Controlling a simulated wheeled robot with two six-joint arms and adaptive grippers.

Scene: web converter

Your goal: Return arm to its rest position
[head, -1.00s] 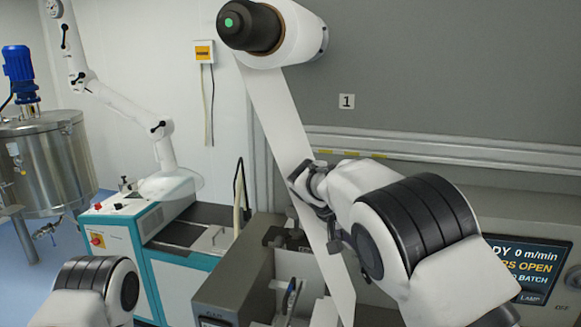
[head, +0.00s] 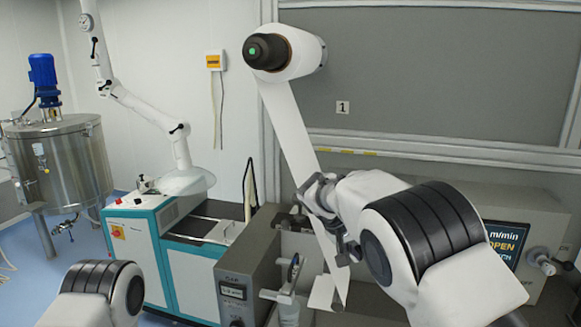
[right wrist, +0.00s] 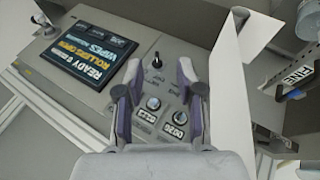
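My right arm (head: 365,205) reaches in from the right, with its gripper (head: 318,192) in front of the hanging white web (head: 287,130). In the right wrist view my right gripper (right wrist: 158,95) is open, with nothing between its fingers. The web (right wrist: 232,85) passes outside the right-hand finger in that view, and any contact is unclear. The web comes down from the roll (head: 305,52), and its lower end hangs near the machine. A link of my left arm (head: 98,287) shows at the lower left; the left gripper is out of frame.
A grey machine with a small display (head: 232,290) stands below the web. A control screen (right wrist: 92,52) and knobs (right wrist: 153,103) lie beyond my right gripper. A teal-white cabinet (head: 135,235) and a steel tank (head: 75,165) stand left, with blue floor between them.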

